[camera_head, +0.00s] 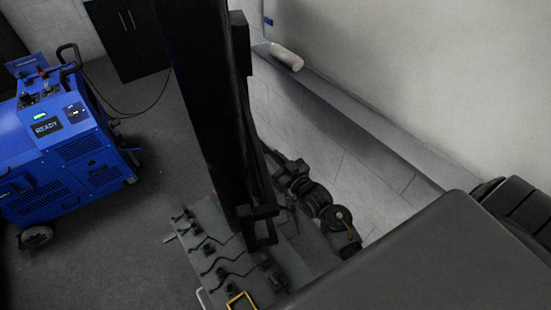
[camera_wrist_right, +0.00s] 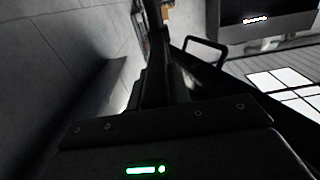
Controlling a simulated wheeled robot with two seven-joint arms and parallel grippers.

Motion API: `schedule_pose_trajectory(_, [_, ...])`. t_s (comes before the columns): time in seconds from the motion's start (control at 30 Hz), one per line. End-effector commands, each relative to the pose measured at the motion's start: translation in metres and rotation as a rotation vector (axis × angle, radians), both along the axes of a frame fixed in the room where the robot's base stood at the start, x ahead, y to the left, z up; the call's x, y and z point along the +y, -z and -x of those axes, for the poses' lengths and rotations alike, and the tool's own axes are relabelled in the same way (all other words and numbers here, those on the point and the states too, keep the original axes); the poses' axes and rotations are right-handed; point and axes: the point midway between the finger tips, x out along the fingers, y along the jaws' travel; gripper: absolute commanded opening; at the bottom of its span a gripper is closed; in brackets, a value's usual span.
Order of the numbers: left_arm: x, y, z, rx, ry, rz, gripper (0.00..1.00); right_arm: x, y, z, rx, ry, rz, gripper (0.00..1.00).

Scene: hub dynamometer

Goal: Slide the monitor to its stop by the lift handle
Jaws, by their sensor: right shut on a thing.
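A tall dark upright slab (camera_head: 200,100) fills the middle of the head view; I cannot tell for certain whether it is the monitor. My right gripper (camera_head: 262,224) is dark against dark parts near its lower end. It is shut on what appears to be the lift handle, but the contact is hard to make out. In the right wrist view, a dark body with a green light (camera_wrist_right: 145,169) fills the bottom, and a black looped handle (camera_wrist_right: 205,48) stands above it. My left gripper is not in view.
A blue wheeled machine (camera_head: 62,150) with a READY display stands at the left. A grey ledge (camera_head: 350,110) runs along the right wall, with a white roll (camera_head: 286,57) on it. Small tools lie on a grey surface (camera_head: 215,215). Open floor (camera_head: 120,240) lies between.

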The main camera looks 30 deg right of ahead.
Motion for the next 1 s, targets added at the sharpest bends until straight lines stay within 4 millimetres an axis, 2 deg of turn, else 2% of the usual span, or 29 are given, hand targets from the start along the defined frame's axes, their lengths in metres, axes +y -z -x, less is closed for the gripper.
schedule_pose_trajectory(0.03, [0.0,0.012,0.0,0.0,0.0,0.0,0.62,0.001,0.02,0.001,0.012,-0.002,0.0,0.0])
schedule_pose_trajectory(0.1, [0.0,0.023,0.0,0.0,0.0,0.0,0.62,0.001,0.038,0.001,0.015,-0.001,-0.001,0.0])
schedule_pose_trajectory(0.2, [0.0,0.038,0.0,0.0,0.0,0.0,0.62,0.001,0.062,0.002,0.018,-0.002,-0.001,0.0])
schedule_pose_trajectory(0.3, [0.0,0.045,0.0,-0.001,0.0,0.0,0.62,0.001,0.075,0.002,0.018,-0.002,0.0,0.0])
schedule_pose_trajectory(0.6, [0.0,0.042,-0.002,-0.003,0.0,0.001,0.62,0.001,0.075,0.003,0.022,-0.001,-0.001,0.0])
schedule_pose_trajectory(0.63, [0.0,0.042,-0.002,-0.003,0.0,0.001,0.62,0.001,0.075,0.003,0.022,-0.001,-0.001,0.24])
schedule_pose_trajectory(0.77, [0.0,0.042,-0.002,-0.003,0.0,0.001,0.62,0.001,0.073,0.002,0.018,-0.001,0.0,0.41])
schedule_pose_trajectory(1.0, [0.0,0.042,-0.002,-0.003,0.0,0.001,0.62,0.001,0.07,0.001,0.012,-0.001,0.0,0.42])
